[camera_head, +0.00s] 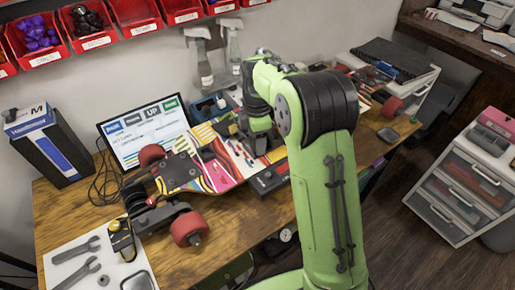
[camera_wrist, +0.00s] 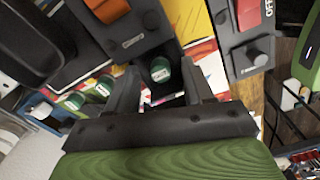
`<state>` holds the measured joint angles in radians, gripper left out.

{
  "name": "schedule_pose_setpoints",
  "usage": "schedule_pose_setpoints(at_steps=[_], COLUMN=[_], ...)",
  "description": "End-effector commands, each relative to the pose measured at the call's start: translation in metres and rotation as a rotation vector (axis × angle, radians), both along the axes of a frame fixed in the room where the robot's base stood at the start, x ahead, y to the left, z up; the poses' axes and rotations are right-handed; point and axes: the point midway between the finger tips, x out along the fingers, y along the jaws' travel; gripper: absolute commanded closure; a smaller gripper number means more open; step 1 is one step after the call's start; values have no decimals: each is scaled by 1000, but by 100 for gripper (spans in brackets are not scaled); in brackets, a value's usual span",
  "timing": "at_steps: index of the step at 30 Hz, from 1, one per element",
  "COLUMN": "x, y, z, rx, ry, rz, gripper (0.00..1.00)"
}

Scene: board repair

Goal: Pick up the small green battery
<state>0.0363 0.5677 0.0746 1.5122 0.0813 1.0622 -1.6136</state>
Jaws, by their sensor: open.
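Two more small green-topped cylinders, one (camera_wrist: 104,86) just left of the left finger and one (camera_wrist: 74,101) further left, look alike. In the head view my arm hides the batteries and most of the gripper, which is over the middle of the workbench.
A dark box with orange switches (camera_wrist: 115,15) and a control box with a knob (camera_wrist: 250,58) flank the fingers closely. A colourful skateboard with red wheels (camera_head: 189,229) lies on the wooden bench (camera_head: 70,205). A monitor (camera_head: 148,128) stands behind; wrenches (camera_head: 75,250) lie front left.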

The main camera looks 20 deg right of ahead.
Motion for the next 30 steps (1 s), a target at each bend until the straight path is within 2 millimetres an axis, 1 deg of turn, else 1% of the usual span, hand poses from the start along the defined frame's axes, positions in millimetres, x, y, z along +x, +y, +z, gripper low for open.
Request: schedule_pose_setpoints(at_steps=[4, 5, 12, 14, 15, 23, 26, 30], x=[0, 0, 0, 0, 0, 0, 0, 1], y=[0, 0, 0, 0, 0, 0, 1, 1], z=[1, 1, 2, 2, 2, 4, 17, 55], rx=[0, 0, 0, 0, 0, 0, 0, 0], ry=[-1, -1, -1, -1, -1, -1, -3, -5], rz=[0, 1, 1, 1, 1, 1, 1, 1], gripper=[48, 51, 88, 97, 100, 100, 100, 100])
